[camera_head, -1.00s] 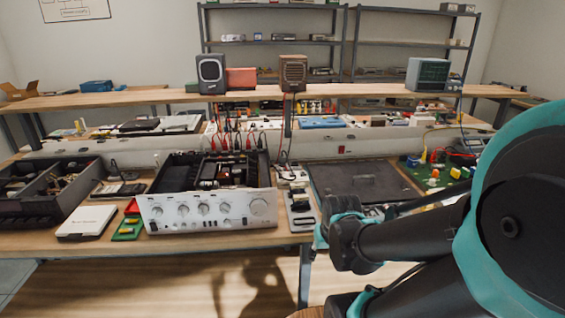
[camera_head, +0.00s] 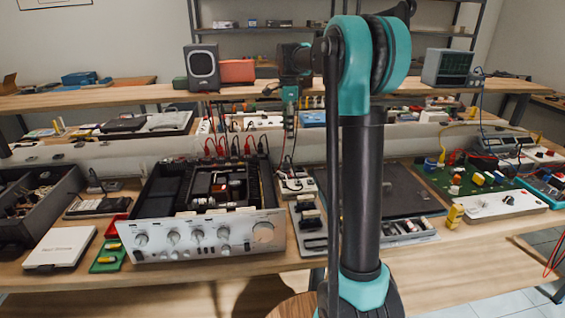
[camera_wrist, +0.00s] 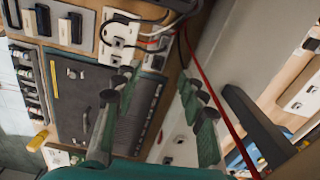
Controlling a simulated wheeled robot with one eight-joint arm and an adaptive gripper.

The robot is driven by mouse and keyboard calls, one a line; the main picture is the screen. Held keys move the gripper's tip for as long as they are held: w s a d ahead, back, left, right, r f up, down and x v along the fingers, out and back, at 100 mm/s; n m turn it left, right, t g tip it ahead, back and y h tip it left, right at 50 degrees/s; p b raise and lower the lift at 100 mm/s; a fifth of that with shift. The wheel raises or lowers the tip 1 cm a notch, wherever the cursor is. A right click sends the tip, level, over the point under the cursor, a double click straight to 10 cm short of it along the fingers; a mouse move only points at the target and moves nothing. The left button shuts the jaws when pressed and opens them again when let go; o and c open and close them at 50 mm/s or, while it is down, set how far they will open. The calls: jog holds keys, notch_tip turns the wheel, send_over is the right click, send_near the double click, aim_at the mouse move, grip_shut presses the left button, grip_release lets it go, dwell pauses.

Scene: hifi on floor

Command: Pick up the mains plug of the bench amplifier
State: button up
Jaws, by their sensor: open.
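The bench amplifier (camera_head: 205,235) has a silver front with several knobs, and its top is open. Red and black leads stand at its back. To its right is a strip of white sockets (camera_head: 296,184) with black items on it; cables run up from there. White sockets (camera_wrist: 118,38) with dark, red and white cables also show in the wrist view. I cannot tell which piece is the amplifier's mains plug. My gripper (camera_wrist: 160,90) is open and empty, its two green-tipped fingers wide apart. In the head view it hangs above the back of the bench (camera_head: 290,108).
A raised wooden shelf (camera_head: 130,94) runs behind the bench, with a grey speaker (camera_head: 201,68) and a red box (camera_head: 237,71) near my arm. A dark mat (camera_head: 400,190) lies right of the sockets. A green board (camera_head: 468,178) is farther right.

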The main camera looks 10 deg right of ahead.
jog(key=w+m, duration=0.1)
jog(key=w, duration=0.1)
send_near(286, 162)
jog(key=f, duration=0.2)
jog(key=w+f, duration=0.1)
jog(key=f, duration=0.2)
jog(key=shift+w+f, duration=0.1)
jog(key=shift+w, duration=0.15)
jog(key=shift+s+a+f, duration=0.1)
jog(key=shift+s+f, duration=0.15)
jog(key=shift+f, duration=1.1)
jog(key=shift+s+f, duration=0.2)
jog(key=shift+f, duration=1.15)
grip_shut()
